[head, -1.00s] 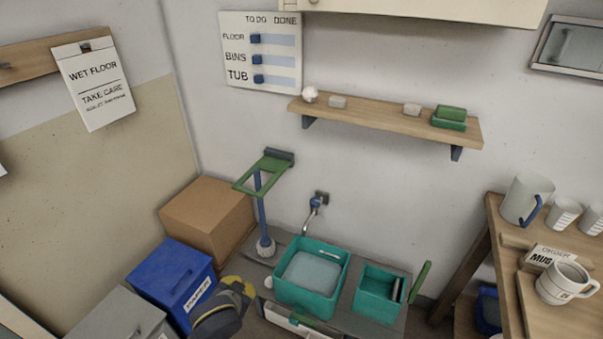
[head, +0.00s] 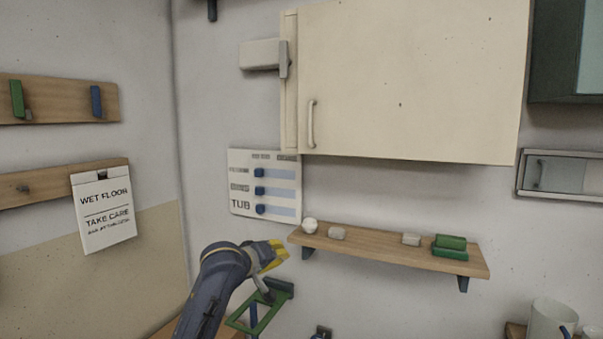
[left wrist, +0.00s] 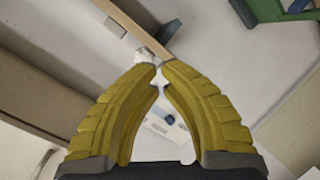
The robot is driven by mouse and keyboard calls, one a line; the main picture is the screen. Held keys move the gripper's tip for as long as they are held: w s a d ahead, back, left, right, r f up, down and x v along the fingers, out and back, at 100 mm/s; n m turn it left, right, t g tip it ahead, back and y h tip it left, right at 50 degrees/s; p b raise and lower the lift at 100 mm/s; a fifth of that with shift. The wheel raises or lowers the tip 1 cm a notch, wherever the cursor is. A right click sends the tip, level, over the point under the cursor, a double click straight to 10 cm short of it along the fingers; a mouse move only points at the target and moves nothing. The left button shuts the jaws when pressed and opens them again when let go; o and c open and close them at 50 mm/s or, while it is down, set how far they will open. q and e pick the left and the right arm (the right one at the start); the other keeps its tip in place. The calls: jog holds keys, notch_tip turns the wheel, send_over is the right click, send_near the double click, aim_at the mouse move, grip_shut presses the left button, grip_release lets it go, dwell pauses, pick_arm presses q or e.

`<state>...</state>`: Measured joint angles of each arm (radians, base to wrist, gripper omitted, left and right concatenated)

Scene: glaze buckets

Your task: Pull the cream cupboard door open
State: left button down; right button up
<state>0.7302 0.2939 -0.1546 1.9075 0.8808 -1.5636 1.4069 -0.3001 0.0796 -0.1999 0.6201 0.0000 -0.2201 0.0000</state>
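The cream cupboard door (head: 415,75) is high on the wall in the head view and looks closed. Its pale vertical bar handle (head: 311,123) is near the door's lower left. My left gripper (head: 284,250) is below and left of the handle, apart from it, near the left end of the wooden shelf. In the left wrist view the yellow fingers of my left gripper (left wrist: 159,68) meet or nearly meet at the tips, with nothing held between them. My right gripper is in neither view.
The wooden shelf (head: 380,244) below the cupboard holds a white ball (head: 310,226), pale blocks and green blocks (head: 450,247). A task board (head: 264,185) hangs below and left of the door. A green frame (head: 262,312) stands under my gripper. Space before the door looks clear.

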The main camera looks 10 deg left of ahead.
pick_arm(q)
notch_tip(320, 180, up, 20)
jog(key=w+n+t+h, duration=0.1)
jog(key=w+n+h, duration=0.1)
jog(key=n+h, duration=0.1)
jog(key=n+t+h, duration=0.1)
jog(key=n+h, duration=0.1)
send_near(302, 118)
jog(key=shift+s+d+x, duration=0.1)
jog(key=shift+d+x, duration=0.1)
jog(key=shift+x, duration=1.15)
jog(key=shift+s+d+x, duration=0.15)
jog(key=shift+d+x, duration=0.1)
jog(key=shift+x, duration=1.05)
jog(key=shift+s+d+x, duration=0.1)
jog(key=shift+d+x, duration=0.1)
jog(key=shift+x, duration=1.15)
jog(key=shift+n, duration=0.3)
jog(key=shift+s+d, duration=0.1)
